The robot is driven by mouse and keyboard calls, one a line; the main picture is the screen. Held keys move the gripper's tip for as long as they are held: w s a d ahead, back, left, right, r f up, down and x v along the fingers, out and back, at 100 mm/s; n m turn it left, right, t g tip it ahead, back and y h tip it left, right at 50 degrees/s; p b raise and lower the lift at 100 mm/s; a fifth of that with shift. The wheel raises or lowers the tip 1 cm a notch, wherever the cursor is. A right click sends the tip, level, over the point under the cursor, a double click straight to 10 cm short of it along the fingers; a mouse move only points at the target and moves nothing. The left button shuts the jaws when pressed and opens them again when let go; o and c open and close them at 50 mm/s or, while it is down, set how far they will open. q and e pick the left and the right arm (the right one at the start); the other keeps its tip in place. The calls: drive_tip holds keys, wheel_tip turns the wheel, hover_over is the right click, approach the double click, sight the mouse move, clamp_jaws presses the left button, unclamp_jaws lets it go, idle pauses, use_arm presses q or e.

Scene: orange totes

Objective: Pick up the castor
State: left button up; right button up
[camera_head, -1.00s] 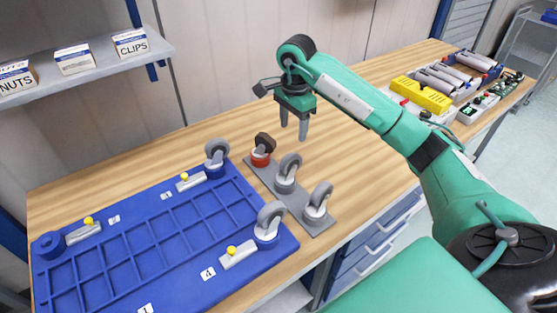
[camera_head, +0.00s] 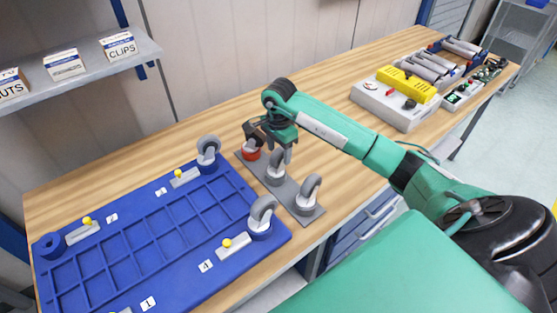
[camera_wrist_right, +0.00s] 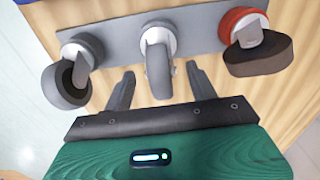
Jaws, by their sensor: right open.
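Three castors stand on a grey strip (camera_head: 297,202) on the bench. The far one has a red base (camera_head: 251,155) and a dark wheel. The middle castor (camera_head: 275,173) and the near castor (camera_head: 309,194) are grey. My right gripper (camera_head: 279,150) is open and empty, low at the middle castor, partly hiding it and the red-based one. In the right wrist view the middle castor (camera_wrist_right: 157,65) lines up with the gap between the open fingers (camera_wrist_right: 160,86). The near castor (camera_wrist_right: 72,75) and the red-based castor (camera_wrist_right: 250,42) stand to either side. My left gripper is out of view.
A blue tray (camera_head: 160,230) left of the strip holds more castors (camera_head: 262,217) in its corner cups and clamps with yellow knobs. A grey box with a yellow part (camera_head: 415,88) stands at the back right. A shelf (camera_head: 85,70) with small boxes is at the upper left.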

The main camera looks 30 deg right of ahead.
drive_tip(key=shift+a+f+p, duration=0.1)
drive_tip(key=shift+f+p, duration=0.2)
drive_tip(key=shift+f, duration=0.65)
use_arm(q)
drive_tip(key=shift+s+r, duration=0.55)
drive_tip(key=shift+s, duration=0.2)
use_arm(e)
drive_tip(key=shift+f, duration=0.3)
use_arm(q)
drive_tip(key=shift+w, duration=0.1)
use_arm(e)
clamp_jaws()
drive_tip(key=shift+r, duration=0.1)
drive_tip(key=shift+r+b, duration=0.3)
drive_tip(key=shift+r, duration=0.2)
wheel_tip(320, 180, up, 9)
drive_tip(key=b, duration=0.3)
drive_tip(key=shift+w, duration=0.1)
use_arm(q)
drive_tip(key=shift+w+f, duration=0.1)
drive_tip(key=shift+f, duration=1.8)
use_arm(e)
wheel_tip(320, 180, up, 10)
